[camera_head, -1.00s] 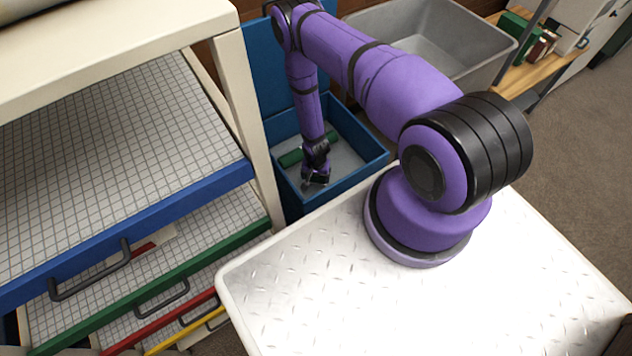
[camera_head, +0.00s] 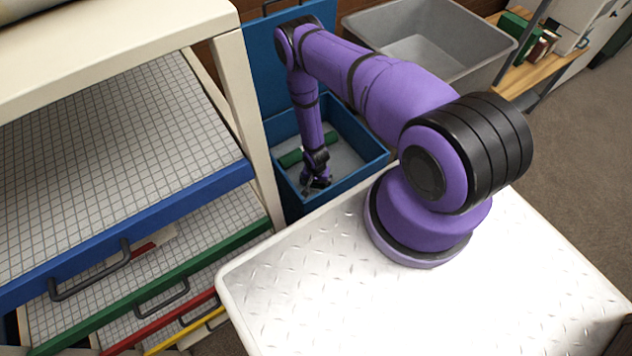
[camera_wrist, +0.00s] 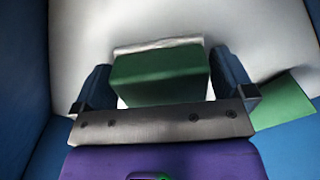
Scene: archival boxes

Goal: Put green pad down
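A dark green pad (camera_wrist: 160,78) sits between the two fingers of my gripper in the wrist view, with a pale strip along its far edge. My gripper (camera_wrist: 162,82) has its fingers wide apart, and the pad spans the gap and meets both of them. In the head view my gripper (camera_head: 317,182) is low inside the blue bin (camera_head: 363,166), near its front wall. The pad cannot be made out between the fingers there.
Another green piece (camera_wrist: 285,100) lies at the right in the wrist view. A green bar (camera_head: 292,158) lies on the bin's pale floor behind my arm. The cream drawer cabinet (camera_head: 245,110) stands close on the left. A grey bin (camera_head: 480,65) stands behind to the right.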

